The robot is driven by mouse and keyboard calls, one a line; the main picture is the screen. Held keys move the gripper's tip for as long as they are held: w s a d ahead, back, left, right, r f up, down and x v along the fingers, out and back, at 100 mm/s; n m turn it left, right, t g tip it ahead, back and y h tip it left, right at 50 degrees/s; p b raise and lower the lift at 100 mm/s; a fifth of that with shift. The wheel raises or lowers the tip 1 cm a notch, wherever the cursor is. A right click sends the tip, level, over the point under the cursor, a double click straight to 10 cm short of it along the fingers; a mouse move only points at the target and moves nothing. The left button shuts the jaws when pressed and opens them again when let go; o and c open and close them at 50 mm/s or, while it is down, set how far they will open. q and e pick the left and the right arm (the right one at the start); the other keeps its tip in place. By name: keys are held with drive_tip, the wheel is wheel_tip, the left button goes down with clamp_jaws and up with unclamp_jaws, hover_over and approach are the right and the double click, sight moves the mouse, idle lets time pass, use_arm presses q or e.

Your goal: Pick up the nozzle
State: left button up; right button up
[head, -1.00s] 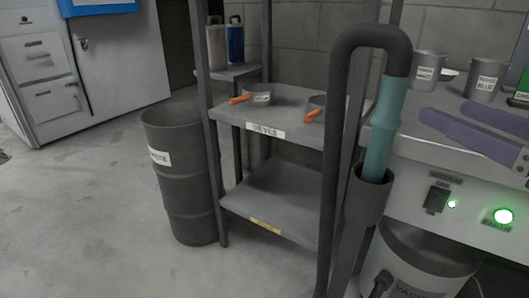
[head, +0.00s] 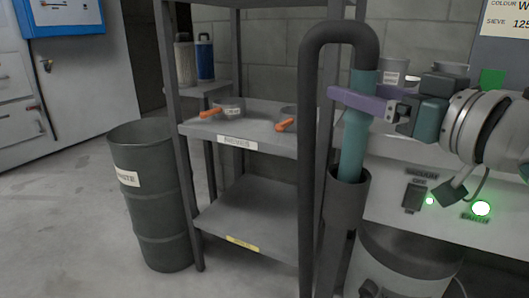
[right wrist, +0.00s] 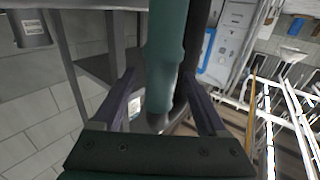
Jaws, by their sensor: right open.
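The nozzle (head: 354,145) is a teal tube standing upright in a dark holder (head: 347,203). A thick black hose (head: 311,150) loops over to its top. My right gripper (head: 345,98) has come in from the right at the upper part of the nozzle, with one purple finger across its front; the other finger is mostly hidden. In the right wrist view, the open fingers (right wrist: 160,85) stand on either side of the nozzle (right wrist: 164,45), with gaps visible. My left gripper is out of view.
A grey shelf rack (head: 262,126) with two orange-handled sieves stands left of the hose. A dark waste drum (head: 150,200) stands farther left. A bench panel (head: 455,190) with a green-lit button is on the right, with a vacuum drum (head: 405,262) below.

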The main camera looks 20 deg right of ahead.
drive_tip(key=shift+w, duration=0.25)
clamp_jaws()
idle(0.5)
